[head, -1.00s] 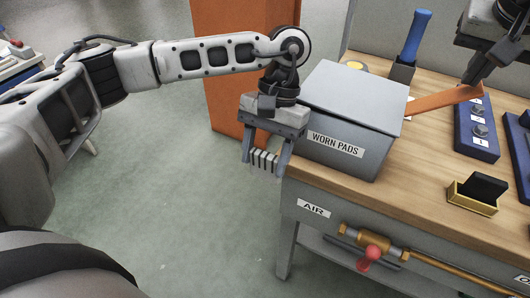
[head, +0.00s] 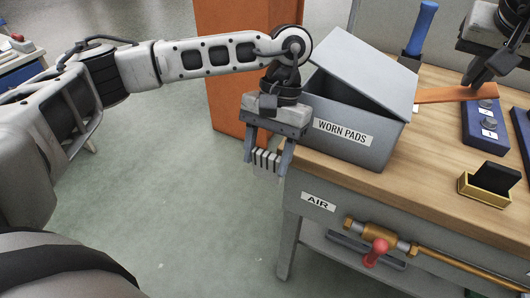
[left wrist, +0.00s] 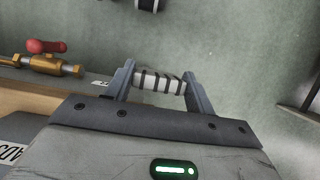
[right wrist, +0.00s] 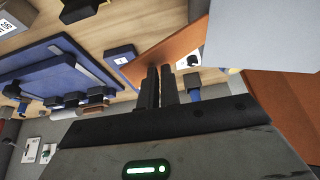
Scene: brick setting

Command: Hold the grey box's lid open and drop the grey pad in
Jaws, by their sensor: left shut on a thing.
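The grey box (head: 375,150) labelled "WORN PADS" stands at the left end of the bench. An orange bar (head: 445,96) sticks out from the lid's right side. My right gripper (head: 473,80) has its fingers together on top of the bar; in the right wrist view the fingertips (right wrist: 161,70) meet the bar. My left gripper (head: 266,160) is shut on the grey pad (left wrist: 160,82), which has dark stripes. It hangs left of the box, beyond the bench edge.
A brass holder (head: 480,193) with a black block sits at the front right of the bench. Blue trays (head: 482,125) lie behind it. A blue-handled tool (head: 422,30) stands at the back. A valve with a red knob (head: 376,250) is on the bench front. An orange cabinet (head: 230,70) stands behind.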

